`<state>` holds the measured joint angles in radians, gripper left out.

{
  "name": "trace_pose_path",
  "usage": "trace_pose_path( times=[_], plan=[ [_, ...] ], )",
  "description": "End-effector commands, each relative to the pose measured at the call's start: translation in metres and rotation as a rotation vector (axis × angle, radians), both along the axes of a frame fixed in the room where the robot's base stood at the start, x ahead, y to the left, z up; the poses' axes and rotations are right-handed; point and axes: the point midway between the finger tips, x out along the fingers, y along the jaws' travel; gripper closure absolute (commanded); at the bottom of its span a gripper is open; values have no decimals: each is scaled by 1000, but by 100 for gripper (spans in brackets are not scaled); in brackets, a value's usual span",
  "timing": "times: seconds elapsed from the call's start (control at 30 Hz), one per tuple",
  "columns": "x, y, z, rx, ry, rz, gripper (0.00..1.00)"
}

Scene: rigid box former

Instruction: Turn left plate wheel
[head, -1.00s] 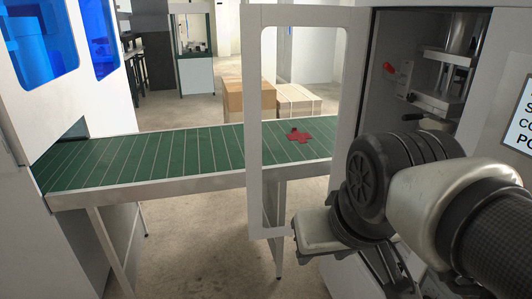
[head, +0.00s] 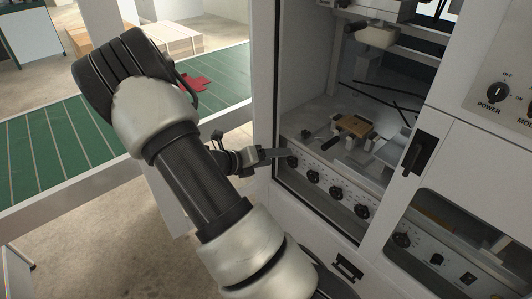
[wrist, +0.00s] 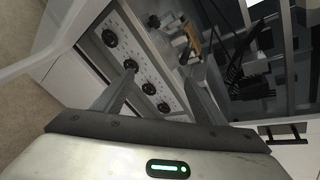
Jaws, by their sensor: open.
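A row of black knobs runs along a pale panel (head: 324,187) at the bottom of the machine's opening. The leftmost knob (head: 291,162) is close to the fingers of my gripper (head: 274,156). No label shows which knob is the left plate wheel.
The machine's frame (head: 264,75) stands beside my arm. Inside are a brown block (head: 354,126) and metal fittings. A black door handle (head: 420,154) and a power switch (head: 497,92) are at right. A green conveyor (head: 60,135) with a red piece (head: 194,82) is at left.

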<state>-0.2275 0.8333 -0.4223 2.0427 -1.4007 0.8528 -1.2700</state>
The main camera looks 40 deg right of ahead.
Motion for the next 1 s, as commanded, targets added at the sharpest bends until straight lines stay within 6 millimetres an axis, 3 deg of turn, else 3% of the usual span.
trace_pose_path(
  times=[0.03,0.2,0.4,0.67,1.0],
  plan=[
    [8,-10,-37,-66,166,109,35],
    [35,-30,-114,-259,659,439,35],
    [48,-38,-174,-401,1030,672,35],
    [56,-51,-193,-441,1134,736,35],
    [82,-114,-209,-437,1129,732,35]
  ],
)
